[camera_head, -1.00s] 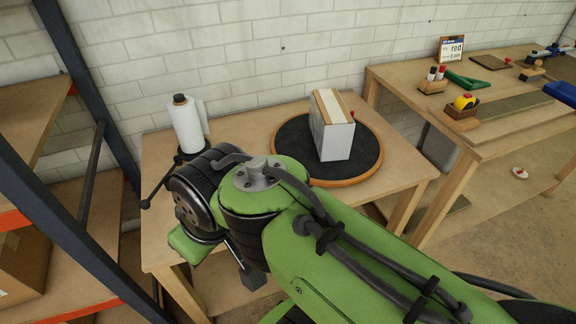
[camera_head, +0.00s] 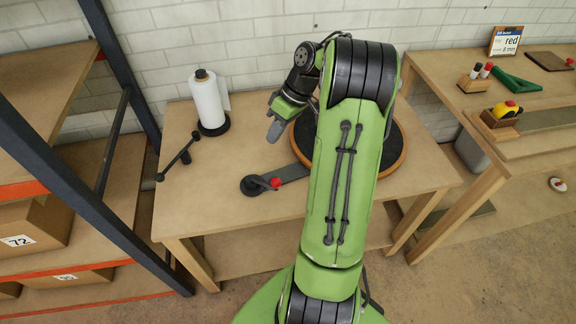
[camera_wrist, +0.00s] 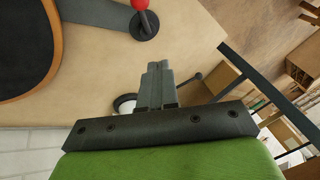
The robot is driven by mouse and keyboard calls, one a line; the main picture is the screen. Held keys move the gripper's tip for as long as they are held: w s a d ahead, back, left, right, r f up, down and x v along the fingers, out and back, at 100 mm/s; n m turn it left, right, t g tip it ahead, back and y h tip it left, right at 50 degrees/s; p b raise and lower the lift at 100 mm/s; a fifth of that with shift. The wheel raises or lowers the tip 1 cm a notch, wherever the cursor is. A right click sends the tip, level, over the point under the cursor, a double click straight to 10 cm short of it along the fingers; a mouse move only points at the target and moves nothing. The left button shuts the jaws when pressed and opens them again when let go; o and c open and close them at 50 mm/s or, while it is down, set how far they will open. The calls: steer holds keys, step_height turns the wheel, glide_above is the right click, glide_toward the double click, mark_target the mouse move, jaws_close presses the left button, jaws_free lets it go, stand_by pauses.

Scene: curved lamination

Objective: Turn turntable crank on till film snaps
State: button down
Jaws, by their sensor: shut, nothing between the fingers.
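The crank (camera_head: 254,186) is a dark round hub with an arm and a red knob (camera_head: 276,183), at the front of the table. A grey bar links it to the turntable (camera_head: 397,150), a black disc with a wooden rim, mostly hidden behind my arm. My gripper (camera_head: 273,131) is shut and empty, above the table behind the crank and apart from it. In the wrist view, my closed fingers (camera_wrist: 158,70) show below the crank's hub (camera_wrist: 145,26) and red knob (camera_wrist: 140,4). The white film roll (camera_head: 207,102) stands upright on a black base at the back left. No film strand is discernible.
A dark shelf post (camera_head: 120,130) rises beside the table. The table's front left is clear.

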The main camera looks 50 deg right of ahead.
steer(key=s+d+f+t+y+p, duration=0.2)
steer(key=s+d+f, duration=0.5)
steer(key=d, duration=0.4)
steer(key=b+x, duration=0.3)
steer(key=x, duration=0.7)
steer(key=shift+w+f, duration=0.1)
steer(key=shift+f, duration=0.35)
steer(key=a+b, duration=0.1)
steer(key=a, duration=0.2)
steer(key=shift+a, duration=0.3)
steer(key=shift+a+r, duration=0.15)
steer(key=shift+a, duration=0.3)
steer(key=shift+a, duration=0.1)
